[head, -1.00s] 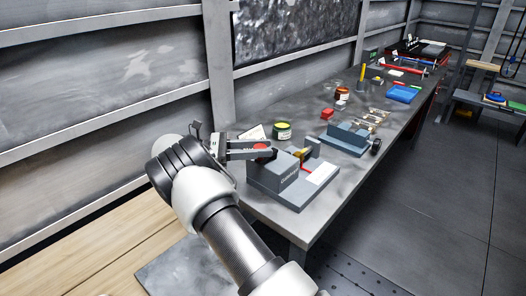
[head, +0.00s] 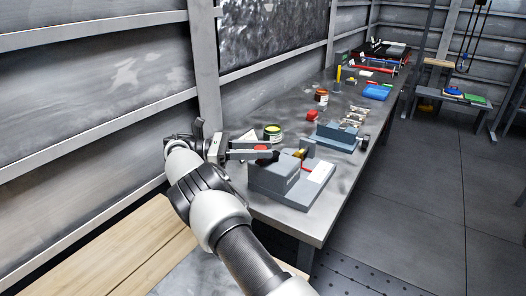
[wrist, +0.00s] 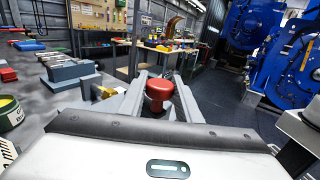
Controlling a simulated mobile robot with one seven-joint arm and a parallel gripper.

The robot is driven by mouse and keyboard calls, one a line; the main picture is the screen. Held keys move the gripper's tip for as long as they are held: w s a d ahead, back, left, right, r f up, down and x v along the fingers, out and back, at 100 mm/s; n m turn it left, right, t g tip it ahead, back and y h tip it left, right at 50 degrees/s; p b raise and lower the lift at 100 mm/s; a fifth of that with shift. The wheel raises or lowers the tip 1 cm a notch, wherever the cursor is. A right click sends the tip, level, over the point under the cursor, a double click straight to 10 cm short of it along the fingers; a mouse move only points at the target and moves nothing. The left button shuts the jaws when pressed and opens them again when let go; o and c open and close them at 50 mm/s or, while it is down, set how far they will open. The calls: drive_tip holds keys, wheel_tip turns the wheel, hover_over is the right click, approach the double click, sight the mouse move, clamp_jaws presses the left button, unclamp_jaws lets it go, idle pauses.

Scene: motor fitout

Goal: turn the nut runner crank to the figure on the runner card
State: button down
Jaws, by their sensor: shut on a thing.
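The nut runner (head: 272,177) is a blue-grey block on a flat grey base at the near end of the bench. A white card (head: 322,171) lies on the right of its base, with a small red strip beside it. The crank's red knob (wrist: 159,90) stands between my two fingers in the wrist view. My gripper (head: 270,152) reaches in from the left over the block and is shut on the knob. The knob is mostly hidden by the fingers in the head view. The crank arm below is hidden, and the card's figure is too small to read.
A green-banded can (head: 272,133) stands just behind my gripper. A second blue-grey fixture (head: 338,137) sits further along the bench.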

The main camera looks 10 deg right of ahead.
drive_tip(key=shift+r, duration=0.1)
idle(0.3)
drive_tip(key=c, duration=1.3)
unclamp_jaws()
wheel_tip(320, 180, up, 10)
drive_tip(key=shift+p, duration=0.45)
